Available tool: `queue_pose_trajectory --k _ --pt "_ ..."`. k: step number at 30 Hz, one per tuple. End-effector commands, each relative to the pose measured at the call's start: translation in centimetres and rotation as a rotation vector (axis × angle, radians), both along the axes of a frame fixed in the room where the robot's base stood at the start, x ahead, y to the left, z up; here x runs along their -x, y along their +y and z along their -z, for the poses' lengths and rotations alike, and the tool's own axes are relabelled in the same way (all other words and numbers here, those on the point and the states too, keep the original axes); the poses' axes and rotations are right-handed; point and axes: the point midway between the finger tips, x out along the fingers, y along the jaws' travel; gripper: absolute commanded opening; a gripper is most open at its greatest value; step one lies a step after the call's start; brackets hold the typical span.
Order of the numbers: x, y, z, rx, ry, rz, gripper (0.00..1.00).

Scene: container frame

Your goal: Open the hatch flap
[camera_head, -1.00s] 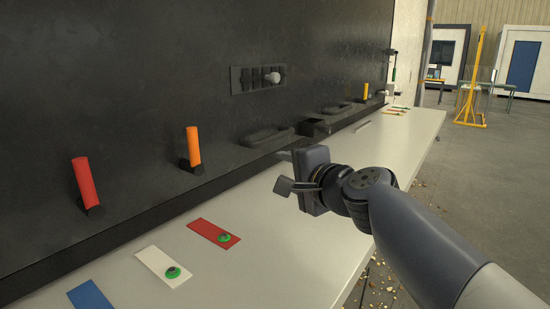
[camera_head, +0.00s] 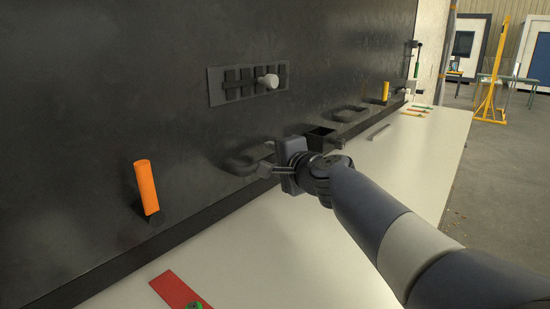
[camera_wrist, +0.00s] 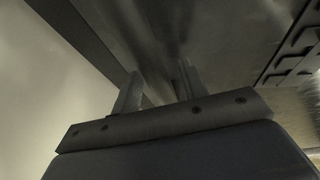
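No part is clearly marked as the hatch flap, so I cannot tell which it is. A dark open box-like recess (camera_head: 320,138) sits low on the black wall, partly behind my gripper. A rounded black handle-like part (camera_head: 245,160) lies to its left and another (camera_head: 350,114) to its right. My gripper (camera_head: 268,160) is in front of the left handle-like part in the head view, over the bench's wall side. In the wrist view its two fingers (camera_wrist: 160,80) stand apart with nothing between them. I cannot tell whether they touch the wall.
A slotted plate with a white knob (camera_head: 267,82) is on the wall above. An orange cylinder (camera_head: 147,187) sticks out at left, a yellow one (camera_head: 385,91) farther off. The pale bench (camera_head: 290,240) holds a red strip (camera_head: 180,292) and a grey bar (camera_head: 379,132); its middle is clear.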

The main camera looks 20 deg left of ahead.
Motion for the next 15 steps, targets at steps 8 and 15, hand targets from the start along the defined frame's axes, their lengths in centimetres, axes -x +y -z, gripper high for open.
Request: queue_pose_trajectory --k 8,15 --pt "0.01 -0.01 0.00 0.000 0.000 0.000 0.20" --pt "0.02 -0.02 -0.01 0.000 0.000 0.000 0.00"
